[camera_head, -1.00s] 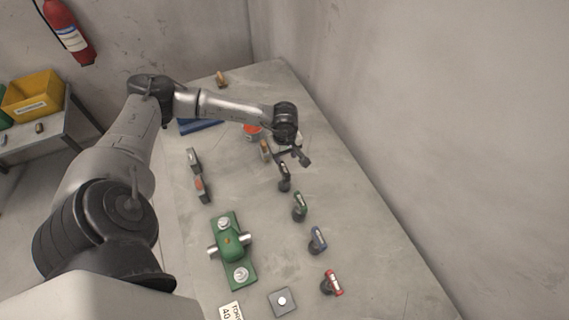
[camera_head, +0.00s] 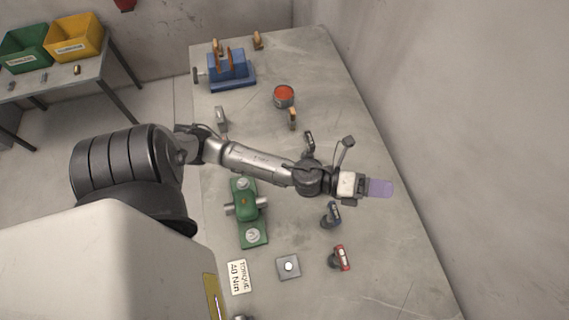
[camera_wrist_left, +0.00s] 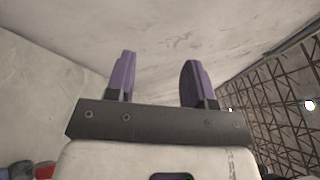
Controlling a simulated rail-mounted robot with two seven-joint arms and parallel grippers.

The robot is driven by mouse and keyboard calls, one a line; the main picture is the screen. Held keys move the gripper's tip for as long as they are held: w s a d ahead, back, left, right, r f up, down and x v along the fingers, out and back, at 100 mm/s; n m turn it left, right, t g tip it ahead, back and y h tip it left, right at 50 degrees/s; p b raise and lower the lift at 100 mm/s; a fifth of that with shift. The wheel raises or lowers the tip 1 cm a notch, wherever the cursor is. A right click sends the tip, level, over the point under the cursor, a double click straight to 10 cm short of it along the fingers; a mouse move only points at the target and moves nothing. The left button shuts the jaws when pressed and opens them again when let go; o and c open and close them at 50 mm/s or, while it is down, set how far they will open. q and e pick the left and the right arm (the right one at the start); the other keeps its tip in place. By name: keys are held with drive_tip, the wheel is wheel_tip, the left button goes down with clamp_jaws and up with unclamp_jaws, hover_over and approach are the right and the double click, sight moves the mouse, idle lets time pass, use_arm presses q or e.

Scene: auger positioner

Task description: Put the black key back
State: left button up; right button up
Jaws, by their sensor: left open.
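The black key (camera_head: 309,142) is at the far end of a row of keys on the grey table, just behind my left wrist, which may hide its lower part. The blue key (camera_head: 331,214) and red key (camera_head: 341,258) are nearer; the green key is hidden by my arm. My left gripper (camera_head: 378,187) is open and empty, to the right of the key row and pointing right. In the left wrist view its two purple fingers (camera_wrist_left: 158,80) are apart with only bare wall behind them. My right gripper is not in view.
A green fixture (camera_head: 246,212) stands left of the keys, with a torque sign (camera_head: 238,277) and a square button plate (camera_head: 288,267) nearby. A blue vise (camera_head: 229,70) and a red-topped can (camera_head: 284,95) stand farther back. A wall bounds the right side.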

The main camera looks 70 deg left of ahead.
use_arm(q)
drive_tip(key=s+a+f+n+g+y, duration=0.35)
drive_tip(key=s+f+n+y, duration=0.25)
drive_tip(key=n, duration=0.6)
drive_tip(key=s+a+f+n+g+y, duration=0.35)
drive_tip(key=s+f+n+y, duration=0.3)
drive_tip(key=n, duration=0.45)
drive_tip(key=s+d+f+n+g+h, duration=0.2)
drive_tip(key=s+g, duration=0.4)
drive_tip(key=s, duration=0.3)
drive_tip(key=shift+s+d+f+n, duration=0.15)
drive_tip(key=shift+d+f+n, duration=0.35)
drive_tip(key=shift+f+n, duration=0.55)
drive_tip(key=shift+h, duration=0.25)
drive_tip(key=shift+c, duration=0.6)
